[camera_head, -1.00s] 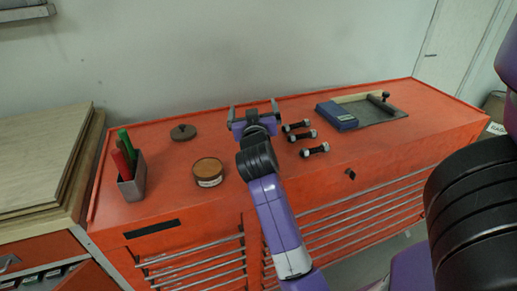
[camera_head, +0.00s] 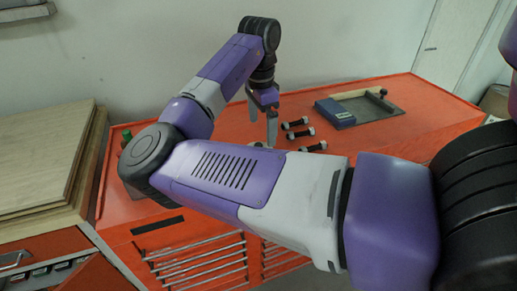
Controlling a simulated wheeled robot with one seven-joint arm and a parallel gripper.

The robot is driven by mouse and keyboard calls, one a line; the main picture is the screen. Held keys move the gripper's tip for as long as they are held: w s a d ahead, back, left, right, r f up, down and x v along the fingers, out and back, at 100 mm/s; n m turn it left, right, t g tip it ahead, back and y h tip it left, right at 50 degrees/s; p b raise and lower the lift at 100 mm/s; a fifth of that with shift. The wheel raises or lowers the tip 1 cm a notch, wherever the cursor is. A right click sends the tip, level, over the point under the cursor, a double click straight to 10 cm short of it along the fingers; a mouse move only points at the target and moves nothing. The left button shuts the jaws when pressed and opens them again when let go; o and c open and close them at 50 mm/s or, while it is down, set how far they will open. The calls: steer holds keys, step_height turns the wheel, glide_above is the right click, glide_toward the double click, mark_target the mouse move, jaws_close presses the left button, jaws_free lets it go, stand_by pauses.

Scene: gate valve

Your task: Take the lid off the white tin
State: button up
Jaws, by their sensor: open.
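My gripper (camera_head: 262,122) hangs over the middle of the orange cabinet top (camera_head: 300,104). It points down, open, with its two grey fingers apart and nothing seen between them. I cannot see any white tin or its lid now. My arm crosses the picture and covers the left and front-middle part of the cabinet top. A second ago, a round brown-topped tin with a pale label and a dark round lid-like piece with a knob showed there.
Several small black-and-silver dumbbell-shaped parts (camera_head: 298,133) lie just right of my gripper. A blue box (camera_head: 335,113) and a grey tray (camera_head: 378,112) lie further right. A green handle (camera_head: 126,137) shows at the left. Wooden boards (camera_head: 45,155) stand left of the cabinet.

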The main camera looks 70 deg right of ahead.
mark_target(261, 145)
steer(key=shift+w+a+r, duration=0.1)
steer(key=shift+w+a, duration=0.1)
steer(key=shift+a, duration=0.15)
steer(key=shift+a+f, duration=0.1)
steer(key=shift+f, duration=0.2)
steer(key=shift+s+d+f+p, duration=0.15)
steer(key=shift+f+p, duration=0.35)
steer(key=shift+f, duration=1.25)
steer(key=shift+d+f+p, duration=0.15)
steer(key=shift+f+p, duration=0.35)
steer(key=shift+f, duration=1.25)
steer(key=c, duration=1.2)
steer(key=shift+r, duration=0.1)
